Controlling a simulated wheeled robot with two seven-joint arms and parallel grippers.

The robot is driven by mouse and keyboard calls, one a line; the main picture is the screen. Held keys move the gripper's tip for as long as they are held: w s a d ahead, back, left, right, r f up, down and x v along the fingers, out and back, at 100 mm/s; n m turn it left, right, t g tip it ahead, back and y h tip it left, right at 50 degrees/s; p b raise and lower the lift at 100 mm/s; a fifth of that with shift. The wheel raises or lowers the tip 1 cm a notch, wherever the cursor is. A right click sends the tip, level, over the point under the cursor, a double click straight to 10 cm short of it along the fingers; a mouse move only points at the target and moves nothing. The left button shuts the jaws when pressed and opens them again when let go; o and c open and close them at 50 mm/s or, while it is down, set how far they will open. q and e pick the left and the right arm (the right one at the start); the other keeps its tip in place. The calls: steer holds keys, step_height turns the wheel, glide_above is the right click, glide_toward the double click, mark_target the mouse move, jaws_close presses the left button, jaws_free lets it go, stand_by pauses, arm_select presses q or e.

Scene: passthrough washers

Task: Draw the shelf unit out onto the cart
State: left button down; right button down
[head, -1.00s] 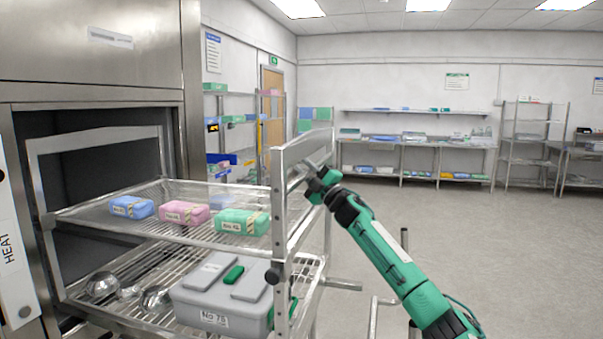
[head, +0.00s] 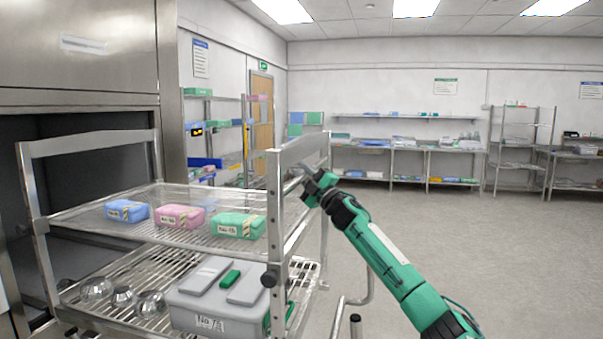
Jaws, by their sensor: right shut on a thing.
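The shelf unit (head: 274,210) is a metal frame with two wire shelves, standing upright and largely outside the dark opening of the washer (head: 165,110). Blue (head: 127,211), pink (head: 180,216) and green (head: 238,225) packs lie on its upper shelf. A grey lidded box (head: 208,310) and several shiny metal bowls (head: 123,295) are on the lower shelf. My right gripper (head: 312,178) is shut on the unit's near end frame. Metal tubes, apparently of the cart (head: 360,295), show at the bottom; most of the cart is hidden. My left gripper is out of view.
Open grey floor (head: 480,250) lies to the right. Another stocked rack (head: 215,130) and a door (head: 262,110) are behind the unit.

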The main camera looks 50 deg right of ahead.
steer(key=shift+f, duration=0.1)
steer(key=c, duration=1.4)
jaws_free()
steer(key=shift+s, duration=0.1)
steer(key=shift+o, duration=0.5)
steer(key=shift+s+d, duration=0.15)
steer(key=shift+s, duration=0.05)
steer(key=shift+w, duration=0.1)
steer(key=shift+s+f, duration=0.2)
steer(key=shift+s, duration=0.05)
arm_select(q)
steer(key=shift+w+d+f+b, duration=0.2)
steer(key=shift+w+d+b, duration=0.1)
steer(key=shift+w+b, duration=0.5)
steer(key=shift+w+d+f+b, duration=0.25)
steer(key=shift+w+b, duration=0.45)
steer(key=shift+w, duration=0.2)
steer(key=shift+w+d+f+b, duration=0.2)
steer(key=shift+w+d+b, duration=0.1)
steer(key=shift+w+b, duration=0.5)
arm_select(e)
steer(key=v, duration=1.3)
steer(key=shift+s, duration=0.15)
